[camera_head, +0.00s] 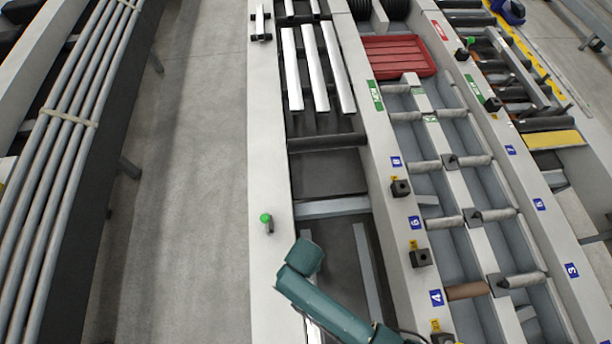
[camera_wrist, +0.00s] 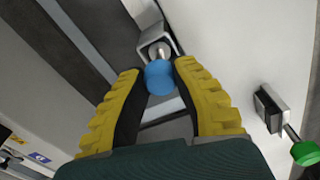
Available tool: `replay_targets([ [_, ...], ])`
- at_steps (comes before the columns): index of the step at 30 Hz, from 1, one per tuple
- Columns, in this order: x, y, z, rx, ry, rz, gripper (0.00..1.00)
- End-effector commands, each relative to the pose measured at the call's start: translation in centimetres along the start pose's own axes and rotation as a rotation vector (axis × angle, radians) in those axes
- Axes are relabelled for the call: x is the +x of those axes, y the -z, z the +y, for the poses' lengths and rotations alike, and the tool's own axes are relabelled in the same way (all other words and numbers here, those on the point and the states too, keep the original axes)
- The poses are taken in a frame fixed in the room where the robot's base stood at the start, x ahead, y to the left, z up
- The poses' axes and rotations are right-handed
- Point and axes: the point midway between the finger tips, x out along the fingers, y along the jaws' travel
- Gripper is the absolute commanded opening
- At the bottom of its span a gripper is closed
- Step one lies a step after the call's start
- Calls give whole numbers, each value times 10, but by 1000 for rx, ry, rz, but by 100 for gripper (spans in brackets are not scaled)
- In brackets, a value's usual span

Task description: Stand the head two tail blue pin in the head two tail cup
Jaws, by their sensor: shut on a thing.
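In the wrist view, my gripper (camera_wrist: 158,75) has yellow ribbed fingers with dark inner pads, closed on the round head of the blue pin (camera_wrist: 160,79). The pin's short metal shank points away from me toward a square grey-and-dark cup (camera_wrist: 152,35) on the edge of the pale rail. The shank's tip overlaps the cup in this view; I cannot tell whether it is inside or just above it. In the head view, my teal arm hides the gripper, the blue pin and this cup.
A green-headed pin (camera_head: 266,219) stands on the pale left rail; a green head in a dark block (camera_wrist: 304,152) shows at right in the wrist view. Dark blocks (camera_head: 400,188) line the right rail beside blue number tags. A red tray (camera_head: 397,56) and steel bars (camera_head: 318,65) lie farther back.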

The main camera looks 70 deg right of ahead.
Motion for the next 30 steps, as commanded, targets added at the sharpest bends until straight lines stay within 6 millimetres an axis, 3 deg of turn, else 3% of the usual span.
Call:
replay_targets([
  [3, 3, 0, 0, 0, -1, 0, 0],
  [4, 2, 0, 0, 0, -1, 0, 33],
  [6, 2, 0, 0, 0, -1, 0, 47],
  [17, -4, 0, 0, -1, 0, 0, 48],
  [20, -20, 0, -1, -1, 2, 1, 48],
  [30, -102, 0, -1, -1, 2, 1, 48],
])
